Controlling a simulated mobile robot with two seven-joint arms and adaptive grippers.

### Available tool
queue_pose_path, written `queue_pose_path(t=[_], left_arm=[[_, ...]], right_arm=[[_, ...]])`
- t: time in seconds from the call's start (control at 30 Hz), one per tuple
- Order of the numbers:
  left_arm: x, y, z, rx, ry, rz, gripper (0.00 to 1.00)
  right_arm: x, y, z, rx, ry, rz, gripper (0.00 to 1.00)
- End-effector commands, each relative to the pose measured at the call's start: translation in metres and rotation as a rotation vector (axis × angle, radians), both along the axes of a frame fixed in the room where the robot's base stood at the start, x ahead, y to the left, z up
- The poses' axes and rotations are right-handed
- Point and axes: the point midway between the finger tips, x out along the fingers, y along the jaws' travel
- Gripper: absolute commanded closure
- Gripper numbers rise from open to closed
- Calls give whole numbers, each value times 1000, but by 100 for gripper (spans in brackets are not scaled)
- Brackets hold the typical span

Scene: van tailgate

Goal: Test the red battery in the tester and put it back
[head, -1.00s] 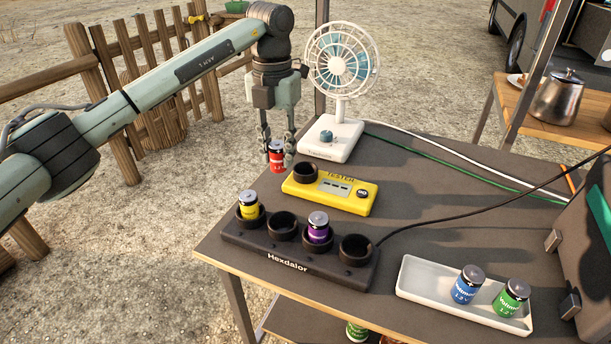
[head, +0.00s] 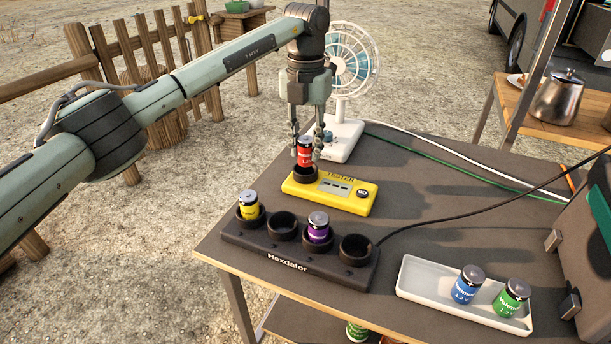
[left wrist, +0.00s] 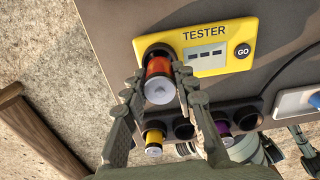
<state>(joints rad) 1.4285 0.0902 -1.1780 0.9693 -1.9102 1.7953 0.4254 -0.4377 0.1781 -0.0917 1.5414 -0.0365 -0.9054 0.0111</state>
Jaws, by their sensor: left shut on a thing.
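The red battery (head: 305,152) is upright between the fingers of my left gripper (head: 306,160), which is shut on it. Its lower end is at the mouth of the round socket (head: 305,174) of the yellow tester (head: 342,204). I cannot tell how deep it sits. In the left wrist view the red battery (left wrist: 159,80) is over the tester's socket (left wrist: 157,50), and the tester's display (left wrist: 205,56) shows dashes beside the GO button (left wrist: 242,51). The black charger (head: 300,262) holds a yellow battery (head: 249,206) and a purple battery (head: 318,228); two cups are empty.
A white fan (head: 343,143) stands behind the tester. A white tray (head: 420,275) with a blue battery (head: 467,285) and a green battery (head: 511,298) lies at front right. A black cable (head: 450,207) runs from the charger.

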Motion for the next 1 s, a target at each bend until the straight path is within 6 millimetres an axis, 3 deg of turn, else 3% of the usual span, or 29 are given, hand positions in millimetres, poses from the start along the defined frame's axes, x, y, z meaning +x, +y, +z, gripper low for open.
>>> queue_pose_path(t=[0.47, 1.0], left_arm=[[-1, 1, 0, -1, 0, 0, 100], [-1, 1, -15, 0, 0, 0, 100]], right_arm=[[0, 0, 0, 0, 0, 0, 60], [0, 0, -7, 0, 0, 0, 60]])
